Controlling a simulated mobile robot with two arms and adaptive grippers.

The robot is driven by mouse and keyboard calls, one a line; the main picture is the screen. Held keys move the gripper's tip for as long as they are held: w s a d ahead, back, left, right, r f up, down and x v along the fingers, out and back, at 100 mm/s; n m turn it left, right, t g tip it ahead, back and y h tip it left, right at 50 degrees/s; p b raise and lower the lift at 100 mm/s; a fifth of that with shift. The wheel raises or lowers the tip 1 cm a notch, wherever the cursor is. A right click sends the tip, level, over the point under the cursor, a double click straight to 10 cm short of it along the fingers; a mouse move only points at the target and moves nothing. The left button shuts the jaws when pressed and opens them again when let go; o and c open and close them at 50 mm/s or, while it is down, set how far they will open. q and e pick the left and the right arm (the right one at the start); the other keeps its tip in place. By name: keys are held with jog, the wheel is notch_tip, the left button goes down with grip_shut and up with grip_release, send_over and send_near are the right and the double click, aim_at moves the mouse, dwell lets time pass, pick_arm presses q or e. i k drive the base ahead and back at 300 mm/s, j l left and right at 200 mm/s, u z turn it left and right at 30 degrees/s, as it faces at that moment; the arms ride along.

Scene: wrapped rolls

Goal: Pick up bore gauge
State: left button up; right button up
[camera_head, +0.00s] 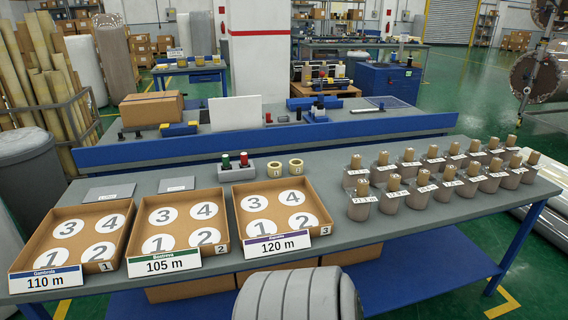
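A small grey block holder (236,172) stands on the near table, behind the cardboard trays. A green-topped dark piece (226,161) and a red-topped dark piece (244,160) stand upright in it. These look like gauge pieces, but they are too small to tell for sure which is the bore gauge. Two pale yellow rings (275,169) marked with digits sit just right of the holder; the second ring (296,166) is beside the first. Neither of my grippers shows in the head view.
Three cardboard trays with numbered circles, labelled 110 m (14,262), 105 m (133,254) and 120 m (236,235), line the front left. Several wrapped rolls with tags (363,208) fill the right side. A blue-edged bench (400,127) stands behind. Bare grey tabletop (325,172) lies between rings and rolls.

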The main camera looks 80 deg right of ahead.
aim_at(225, 158)
jog(key=z, duration=2.15)
